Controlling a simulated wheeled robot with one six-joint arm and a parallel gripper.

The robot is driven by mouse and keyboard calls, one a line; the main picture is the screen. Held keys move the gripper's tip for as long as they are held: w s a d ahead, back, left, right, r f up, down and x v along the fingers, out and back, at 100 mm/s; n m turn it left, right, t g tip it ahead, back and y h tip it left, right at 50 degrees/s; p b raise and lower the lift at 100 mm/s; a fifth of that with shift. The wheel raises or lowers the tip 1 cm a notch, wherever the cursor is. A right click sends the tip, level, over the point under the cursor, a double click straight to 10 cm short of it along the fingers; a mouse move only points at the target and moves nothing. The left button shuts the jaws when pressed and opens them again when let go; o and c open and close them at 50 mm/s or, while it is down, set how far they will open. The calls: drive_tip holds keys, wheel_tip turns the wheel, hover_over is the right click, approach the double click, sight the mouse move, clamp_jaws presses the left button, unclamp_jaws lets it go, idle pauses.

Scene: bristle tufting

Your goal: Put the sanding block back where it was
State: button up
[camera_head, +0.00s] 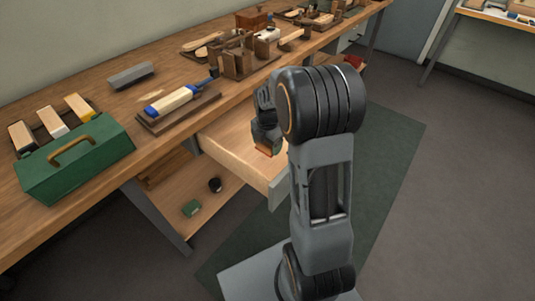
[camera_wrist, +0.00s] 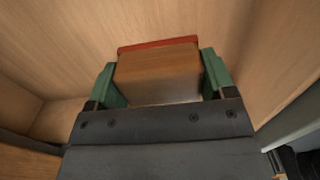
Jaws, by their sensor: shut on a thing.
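The sanding block (camera_wrist: 158,75) is a wooden block with a reddish layer along its far edge. In the wrist view it sits between the two green fingers of my gripper (camera_wrist: 160,82), which is shut on it. In the head view my gripper (camera_head: 267,146) points down inside the open drawer (camera_head: 232,151), with a small part of the block (camera_head: 264,151) showing beneath it. My arm hides the right part of the drawer. I cannot tell whether the block touches the drawer floor.
The drawer's walls stand close around my gripper. Above it, the workbench (camera_head: 95,187) carries a green toolbox (camera_head: 75,165), a grey block (camera_head: 131,75), a blue-and-wood tool (camera_head: 172,100) on a board and wooden racks (camera_head: 236,62). A lower shelf (camera_head: 165,203) holds small items.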

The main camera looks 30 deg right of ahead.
sight(267, 158)
drive_tip(key=shift+f+b, duration=0.55)
drive_tip(key=shift+f, duration=1.7)
drive_tip(key=shift+f, duration=0.1)
drive_tip(key=shift+f, duration=0.15)
drive_tip(key=o, duration=0.9)
drive_tip(key=shift+c, duration=0.2)
